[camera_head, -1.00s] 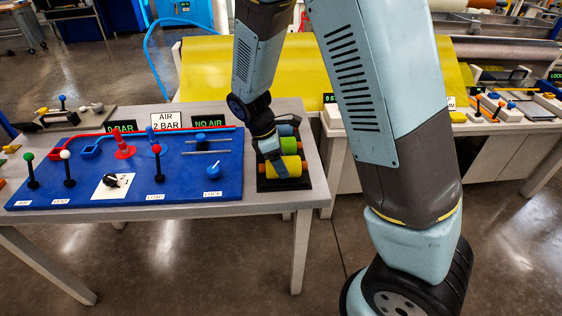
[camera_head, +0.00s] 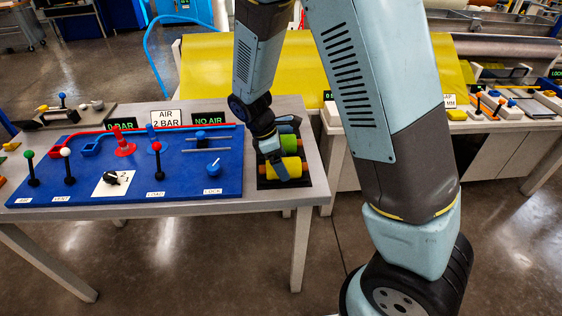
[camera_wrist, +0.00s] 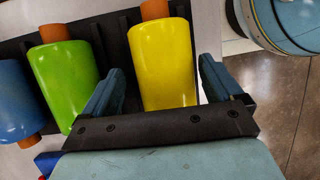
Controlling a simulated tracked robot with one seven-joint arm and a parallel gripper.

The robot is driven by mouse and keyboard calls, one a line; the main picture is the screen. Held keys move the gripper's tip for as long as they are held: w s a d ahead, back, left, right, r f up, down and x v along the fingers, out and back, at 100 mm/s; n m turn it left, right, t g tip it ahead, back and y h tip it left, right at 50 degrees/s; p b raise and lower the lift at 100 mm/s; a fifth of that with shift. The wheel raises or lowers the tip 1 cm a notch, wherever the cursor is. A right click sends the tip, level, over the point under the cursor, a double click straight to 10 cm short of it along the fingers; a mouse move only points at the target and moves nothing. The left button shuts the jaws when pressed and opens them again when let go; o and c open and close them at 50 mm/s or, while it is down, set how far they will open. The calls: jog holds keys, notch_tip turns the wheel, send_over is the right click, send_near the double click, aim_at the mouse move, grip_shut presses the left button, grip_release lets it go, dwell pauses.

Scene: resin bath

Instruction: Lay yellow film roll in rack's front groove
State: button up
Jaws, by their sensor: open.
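The yellow film roll (camera_wrist: 163,65) lies in the end groove of the dark rack (camera_wrist: 113,42), with an orange core end showing. In the head view the yellow roll (camera_head: 290,167) is at the near end of the rack (camera_head: 262,184). My gripper (camera_wrist: 158,85) is open, with one finger on each side of the yellow roll; it also shows in the head view (camera_head: 277,172). I cannot tell whether the fingers touch it. The green roll (camera_wrist: 64,80) and the blue roll (camera_wrist: 12,98) lie in the neighbouring grooves.
A blue panel (camera_head: 120,180) with levers and knobs fills the table left of the rack. A strip of grey table (camera_head: 312,178) is bare right of the rack. A yellow sheet (camera_head: 350,62) hangs behind.

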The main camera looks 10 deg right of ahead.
jog(key=shift+r, duration=0.5)
jog(key=s+v, duration=0.1)
jog(key=v, duration=1.1)
jog(key=s+d+r+m+t+y, duration=0.25)
jog(key=s+d+r+m, duration=0.25)
jog(key=d+r+m, duration=0.5)
jog(key=s+d+r+m+t, duration=0.2)
jog(key=s+d+r+m, duration=0.1)
jog(key=s+d+m, duration=0.1)
jog(key=s+d+r+m+t+y, duration=0.1)
jog(key=s+d+r+m+t, duration=0.1)
jog(key=s+d, duration=0.4)
notch_tip(320, 180, up, 2)
jog(key=shift+s+r+m, duration=0.2)
jog(key=shift+s+m, duration=0.7)
jog(key=shift+s, duration=0.2)
